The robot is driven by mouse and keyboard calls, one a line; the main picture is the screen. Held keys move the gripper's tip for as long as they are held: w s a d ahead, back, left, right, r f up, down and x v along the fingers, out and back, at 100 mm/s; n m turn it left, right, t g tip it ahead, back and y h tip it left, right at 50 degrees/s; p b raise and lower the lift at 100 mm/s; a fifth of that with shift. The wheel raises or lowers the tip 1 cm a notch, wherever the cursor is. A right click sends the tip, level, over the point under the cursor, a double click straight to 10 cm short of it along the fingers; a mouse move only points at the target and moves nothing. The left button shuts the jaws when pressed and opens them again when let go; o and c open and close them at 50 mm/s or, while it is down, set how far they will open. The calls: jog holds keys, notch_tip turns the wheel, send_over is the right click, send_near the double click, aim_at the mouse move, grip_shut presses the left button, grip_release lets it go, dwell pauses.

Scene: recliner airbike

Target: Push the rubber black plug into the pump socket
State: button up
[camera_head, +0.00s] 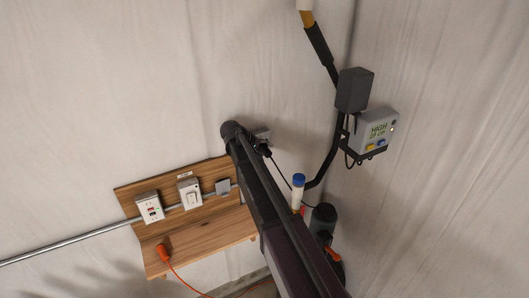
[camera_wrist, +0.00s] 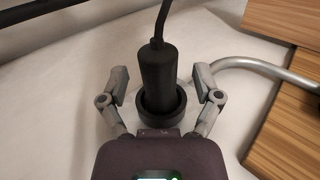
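The black plug (camera_wrist: 157,75) shows in the wrist view as a dark cylinder with a cord leaving its top. Its lower end stands within a round black ring (camera_wrist: 178,108), which looks like the socket; how deep it sits is hidden by the plug and my gripper body. My gripper (camera_wrist: 161,84) is open, with one grey finger on each side of the plug and a visible gap on both sides. In the head view my arm hides most of the plug and socket; my gripper (camera_head: 262,137) shows only in part near the wall.
A wooden board (camera_head: 208,236) with outlets and a switch is left of my arm; its edge also shows in the wrist view (camera_wrist: 283,22). A metal conduit (camera_head: 75,242) runs along the wall. A grey box with a display (camera_head: 375,128) and a blue-capped tube (camera_head: 298,192) are at right.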

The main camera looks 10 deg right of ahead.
jog(key=shift+s, duration=0.1)
jog(key=s+d, duration=0.3)
jog(key=s, duration=0.5)
jog(key=shift+s, duration=0.15)
dwell(0.6)
dwell(1.3)
jog(key=s+a+f+m+g+y+b, duration=0.1)
jog(key=s+f+y+b, duration=0.7)
jog(key=s+f+b, duration=1)
jog(key=s+f+m+g, duration=0.1)
jog(key=s+f+m, duration=0.1)
jog(key=s+f, duration=0.3)
jog(key=shift+s+a+f+y, duration=0.2)
jog(key=shift+f+y, duration=0.05)
jog(key=shift+y, duration=0.05)
